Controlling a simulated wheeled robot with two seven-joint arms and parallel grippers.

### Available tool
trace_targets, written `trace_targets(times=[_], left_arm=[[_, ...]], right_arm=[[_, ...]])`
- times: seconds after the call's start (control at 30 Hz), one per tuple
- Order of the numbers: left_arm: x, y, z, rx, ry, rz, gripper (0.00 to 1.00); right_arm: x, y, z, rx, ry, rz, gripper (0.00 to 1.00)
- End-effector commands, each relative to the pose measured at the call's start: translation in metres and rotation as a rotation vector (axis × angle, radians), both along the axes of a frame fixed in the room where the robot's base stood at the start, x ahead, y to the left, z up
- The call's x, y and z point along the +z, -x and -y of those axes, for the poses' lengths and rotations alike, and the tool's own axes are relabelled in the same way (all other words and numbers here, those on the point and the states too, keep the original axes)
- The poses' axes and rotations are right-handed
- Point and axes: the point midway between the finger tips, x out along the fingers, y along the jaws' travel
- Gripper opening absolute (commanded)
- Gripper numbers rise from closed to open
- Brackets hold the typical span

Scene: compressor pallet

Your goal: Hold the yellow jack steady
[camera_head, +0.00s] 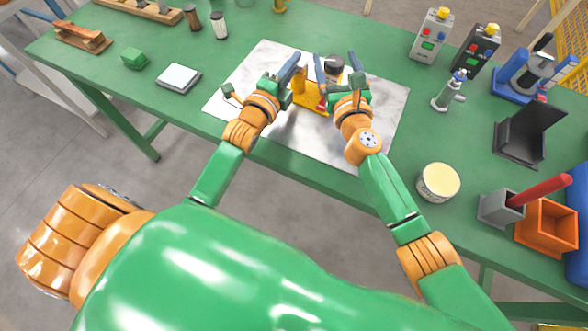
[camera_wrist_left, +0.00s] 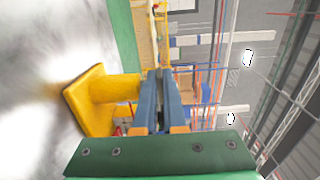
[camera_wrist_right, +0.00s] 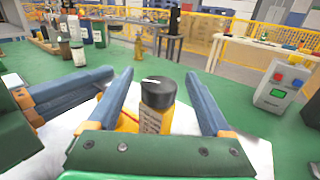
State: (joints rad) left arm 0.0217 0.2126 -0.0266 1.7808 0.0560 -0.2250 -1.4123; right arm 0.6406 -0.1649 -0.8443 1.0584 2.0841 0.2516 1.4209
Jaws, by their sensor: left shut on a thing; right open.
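The yellow jack (camera_head: 301,97) stands on the pale metal sheet (camera_head: 240,85) in the middle of the bench. My left gripper (camera_head: 295,70) is shut on its upper part, with the fingers close together. In the left wrist view the jack's yellow base (camera_wrist_left: 88,100) and stem show beside the fingers. My right gripper (camera_head: 336,66) is open beside the jack. In the right wrist view a black-capped cylinder with a yellow label (camera_wrist_right: 157,108) stands between or just beyond its fingers; contact cannot be told. Part of the jack is hidden behind the grippers.
To the right stand two button boxes (camera_head: 432,35), a grey fixture (camera_head: 447,92), a black stand (camera_head: 527,135), a round tub (camera_head: 438,183) and an orange bin (camera_head: 547,225). A white-topped block (camera_head: 178,78) and green block (camera_head: 134,58) lie left. The sheet's front is mostly bare.

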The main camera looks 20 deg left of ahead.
Motion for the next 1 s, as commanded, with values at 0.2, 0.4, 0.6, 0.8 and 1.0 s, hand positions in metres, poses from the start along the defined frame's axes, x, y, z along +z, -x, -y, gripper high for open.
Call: trace_targets(times=[0.2, 0.4, 0.6, 0.8, 1.0], left_arm=[[-0.001, 0.0, 0.0, 0.001, 0.0, -0.003, 0.0], [-0.001, 0.0, 0.0, 0.001, 0.0, -0.003, 0.0], [-0.001, 0.0, 0.0, 0.001, 0.0, -0.003, 0.0], [-0.001, 0.0, 0.0, 0.0, 0.0, -0.003, 0.0], [-0.001, 0.0, 0.0, 0.001, 0.0, -0.003, 0.0]], right_arm=[[-0.003, -0.01, -0.005, 0.167, 0.01, -0.012, 0.83], [-0.005, -0.009, -0.007, 0.342, 0.017, -0.016, 0.83], [-0.002, -0.006, 0.004, 0.408, 0.01, 0.0, 0.83], [-0.002, 0.008, 0.019, 0.41, 0.01, -0.001, 0.83], [-0.004, 0.034, 0.056, 0.409, 0.011, -0.004, 0.83]])
